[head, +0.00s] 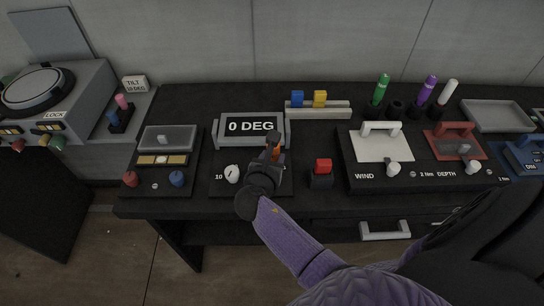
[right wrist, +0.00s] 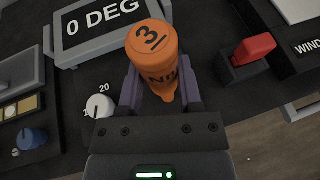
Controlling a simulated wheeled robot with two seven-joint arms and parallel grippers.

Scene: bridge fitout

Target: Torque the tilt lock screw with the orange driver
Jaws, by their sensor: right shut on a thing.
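The orange driver (right wrist: 155,55), marked "3" on its end cap and with partly covered lettering on its side, is held between the purple fingers of my right gripper (right wrist: 160,90). In the head view the driver (head: 276,153) shows only as a small orange piece beyond my right gripper (head: 268,162), over the right part of the tilt panel. The "0 DEG" display (head: 251,127) stands just behind it. A white knob (head: 232,174) is left of the gripper. I cannot make out the tilt lock screw or the driver's tip; the gripper and driver cover that area. My left gripper is out of view.
A red-topped black block (head: 321,172) stands close right of the gripper. The wind panel (head: 365,177) is further right. Blue and yellow pieces sit on a rack (head: 318,110) behind.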

